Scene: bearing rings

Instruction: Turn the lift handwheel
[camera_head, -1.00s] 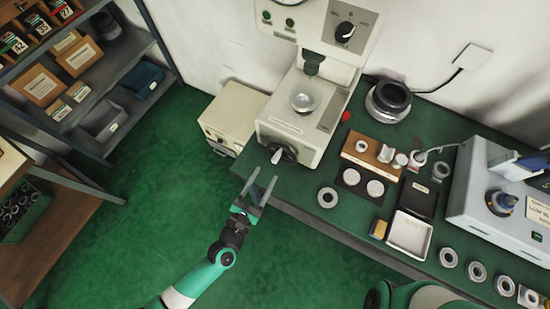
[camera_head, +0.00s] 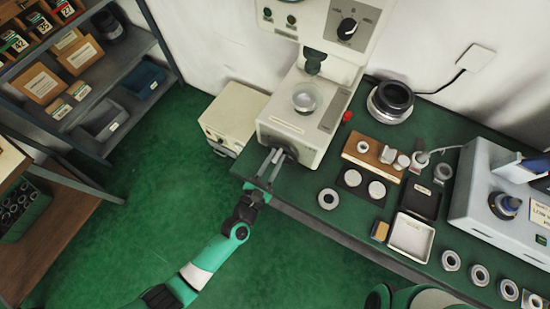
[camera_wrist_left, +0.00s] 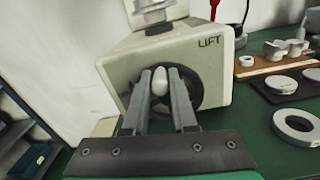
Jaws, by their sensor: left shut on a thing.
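The lift handwheel (camera_wrist_left: 208,82) is a dark round wheel on the front of the cream machine (camera_wrist_left: 115,74), beneath the word LIFT. A pale knob (camera_wrist_left: 160,84) sticks out from it. My left gripper (camera_head: 274,156) reaches the wheel from the front. In the left wrist view my left gripper's fingers (camera_wrist_left: 160,78) stand on either side of the knob and are shut on it. In the head view the fingers hide the knob and part of the wheel. Only part of my right arm (camera_head: 425,297) shows at the bottom edge; its gripper is out of view.
The green bench (camera_head: 300,197) holds a ring (camera_head: 328,199), a wooden block (camera_head: 352,152), a white tray (camera_head: 432,236) and several more rings along its front edge. A beige box (camera_head: 232,112) stands left of the machine. The floor in front is clear.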

